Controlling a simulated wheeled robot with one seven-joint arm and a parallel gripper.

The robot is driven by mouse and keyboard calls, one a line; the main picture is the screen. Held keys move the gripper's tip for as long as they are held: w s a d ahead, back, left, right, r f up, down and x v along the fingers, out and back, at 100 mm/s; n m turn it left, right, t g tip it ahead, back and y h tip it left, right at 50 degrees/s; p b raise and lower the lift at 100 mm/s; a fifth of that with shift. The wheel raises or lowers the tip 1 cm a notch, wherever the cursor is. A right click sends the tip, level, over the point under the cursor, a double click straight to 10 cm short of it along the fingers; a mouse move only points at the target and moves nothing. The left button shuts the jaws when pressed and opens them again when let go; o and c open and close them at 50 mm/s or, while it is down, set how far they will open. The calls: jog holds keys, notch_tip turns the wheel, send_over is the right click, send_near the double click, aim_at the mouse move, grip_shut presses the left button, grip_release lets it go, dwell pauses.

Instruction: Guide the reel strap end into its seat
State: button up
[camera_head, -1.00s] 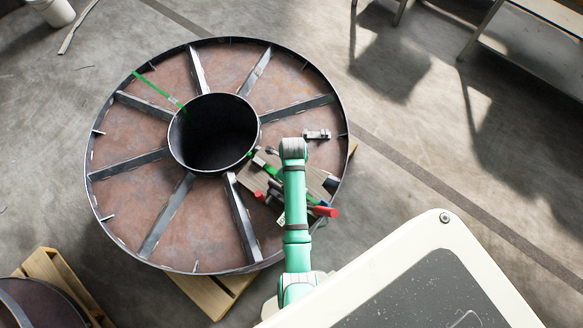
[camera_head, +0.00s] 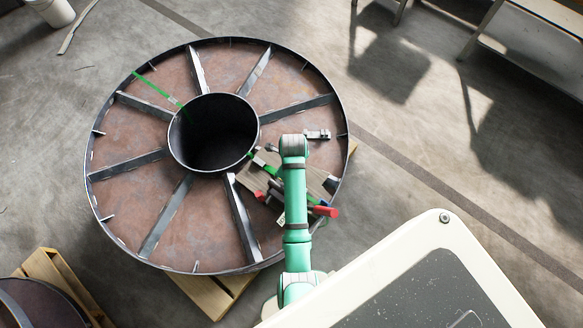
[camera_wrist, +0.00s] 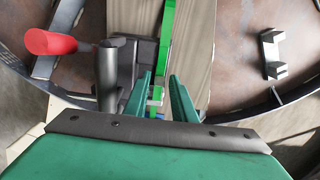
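A green strap (camera_head: 161,90) crosses the large steel reel (camera_head: 150,215) at the upper left, and a green length shows again right of the hub. In the wrist view the strap (camera_wrist: 167,38) runs down over a wooden board to a small pale piece (camera_wrist: 156,92) between my fingertips. My gripper (camera_wrist: 160,76) is open, its green fingers on either side of the strap with gaps visible. A dark metal fixture (camera_wrist: 118,65) with a red handle (camera_wrist: 50,42) stands just left of the fingers. In the head view my wrist hides the fingertips. I cannot tell which part is the seat.
A small metal bracket (camera_head: 317,134) lies on the reel face, right of my wrist; it also shows in the wrist view (camera_wrist: 273,54). Raised spokes, the open hub (camera_head: 214,132) and the reel's rim surround the work area. A pallet (camera_head: 215,293) supports the reel.

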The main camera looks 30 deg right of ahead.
jog(key=shift+r, duration=0.75)
jog(key=o, duration=0.6)
jog(key=shift+c, duration=0.2)
